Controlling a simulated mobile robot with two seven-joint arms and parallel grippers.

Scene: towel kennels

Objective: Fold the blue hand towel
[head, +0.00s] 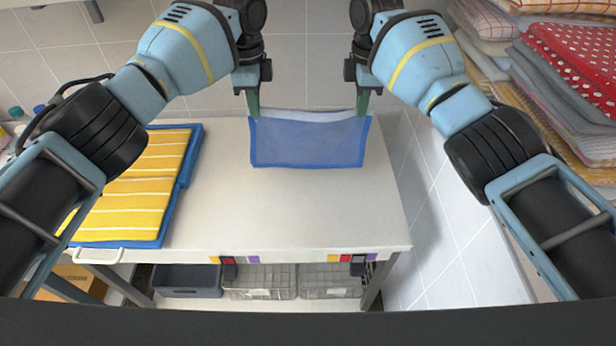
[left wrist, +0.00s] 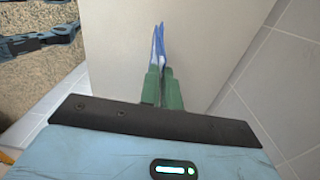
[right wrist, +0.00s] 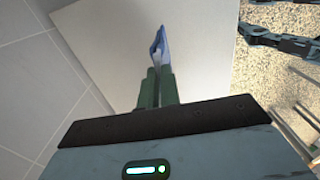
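The blue hand towel (head: 308,142) hangs as a flat rectangle between my two grippers near the back of the white table (head: 300,210) in the head view. Its lower part appears darker blue; whether its bottom edge touches the table I cannot tell. My left gripper (head: 252,108) is shut on its upper left corner. My right gripper (head: 363,106) is shut on its upper right corner. In the left wrist view the towel (left wrist: 158,45) shows edge-on between the green fingertips. In the right wrist view the towel (right wrist: 158,45) also shows between the fingertips.
A blue tray (head: 186,175) with folded yellow striped towels (head: 148,180) takes up the table's left side. The table's middle and front are clear. Stacks of folded cloths (head: 575,75) stand at the right. Grey baskets (head: 260,280) sit under the table.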

